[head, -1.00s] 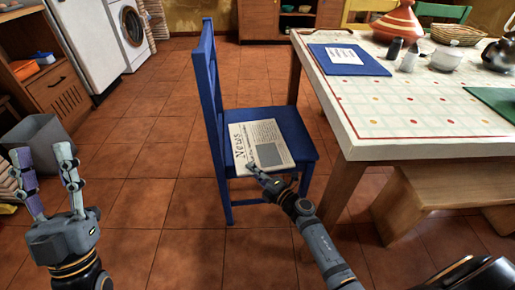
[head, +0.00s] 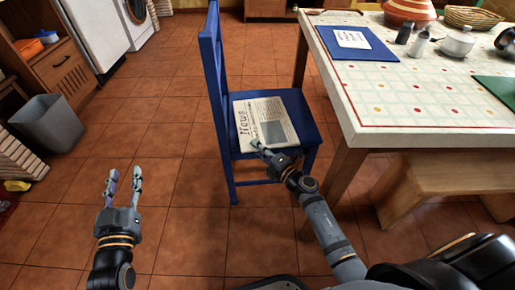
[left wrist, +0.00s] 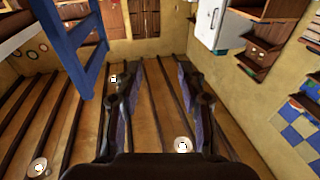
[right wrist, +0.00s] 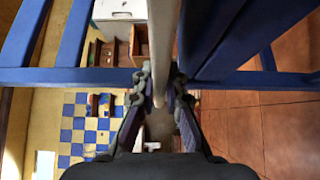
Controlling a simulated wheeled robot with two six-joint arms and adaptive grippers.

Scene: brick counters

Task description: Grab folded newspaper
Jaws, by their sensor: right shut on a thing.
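The folded newspaper (head: 264,124) lies on the seat of the blue chair (head: 301,122), its "News" heading along the left side. My right gripper (head: 262,149) is at the newspaper's near edge, shut on it. In the right wrist view the newspaper (right wrist: 162,45) shows edge-on as a pale strip between the fingers of that gripper (right wrist: 159,85). My left gripper (head: 125,173) is over the floor to the left of the chair, apart from the newspaper. Its fingers are open and empty, as the left wrist view (left wrist: 161,65) also shows.
A table (head: 377,106) with a patterned top stands right of the chair, with a wooden bench (head: 430,183) below. The chair's backrest (head: 214,85) rises left of the newspaper. A grey bin (head: 50,122) stands at the left. Tiled floor between bin and chair is clear.

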